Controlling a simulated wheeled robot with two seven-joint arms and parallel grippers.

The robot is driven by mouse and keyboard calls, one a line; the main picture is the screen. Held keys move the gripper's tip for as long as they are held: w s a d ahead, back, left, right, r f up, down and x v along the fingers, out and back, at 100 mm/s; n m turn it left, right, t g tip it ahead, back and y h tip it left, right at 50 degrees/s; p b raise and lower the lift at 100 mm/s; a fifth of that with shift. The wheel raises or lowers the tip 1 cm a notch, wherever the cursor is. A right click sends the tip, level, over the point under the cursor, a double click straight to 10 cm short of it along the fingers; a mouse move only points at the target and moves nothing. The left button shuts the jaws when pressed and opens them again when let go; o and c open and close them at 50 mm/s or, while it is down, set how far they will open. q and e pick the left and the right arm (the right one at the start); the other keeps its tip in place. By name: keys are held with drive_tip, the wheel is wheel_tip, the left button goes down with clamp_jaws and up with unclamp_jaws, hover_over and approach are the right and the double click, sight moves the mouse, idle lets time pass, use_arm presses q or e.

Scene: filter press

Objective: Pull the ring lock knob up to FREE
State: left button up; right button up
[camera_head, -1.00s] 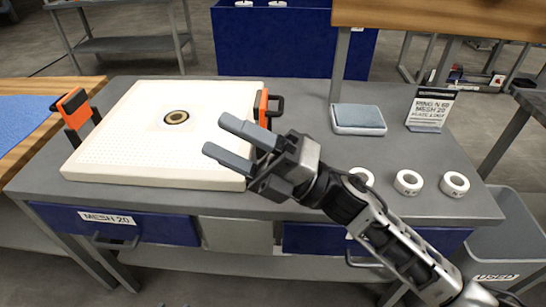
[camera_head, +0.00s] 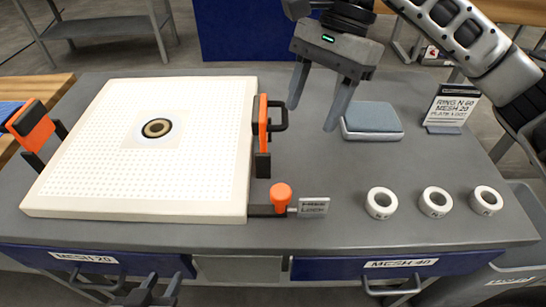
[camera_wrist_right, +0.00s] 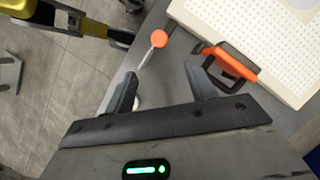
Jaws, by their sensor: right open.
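The ring lock knob (camera_head: 281,195) is an orange round cap at the front right corner of the white perforated plate (camera_head: 215,190). Beside it stands a small sign (camera_head: 313,207) reading FREE above LOCK. The knob also shows in the right wrist view (camera_wrist_right: 159,38), beyond and roughly between the fingertips. My right gripper (camera_head: 312,117) is open and empty, fingers pointing down, behind and above the knob and apart from it. My left gripper (camera_head: 148,290) shows only partly at the bottom edge, low in front of the bench; its jaws are unclear.
An orange and black clamp (camera_head: 263,125) stands at the plate's right edge, another (camera_head: 32,128) at its left. A blue-grey pad (camera_head: 372,118), several white rings (camera_head: 382,203) and a sign card (camera_head: 450,107) are on the right. Blue drawers (camera_head: 385,267) are below the bench top.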

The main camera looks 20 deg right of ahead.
sight(282, 190)
drive_tip(key=p+x, duration=0.1)
drive_tip(key=x, duration=1.4)
drive_tip(key=shift+s+a+f, duration=0.1)
drive_tip(key=shift+s+f, duration=0.05)
drive_tip(key=shift+f, duration=0.25)
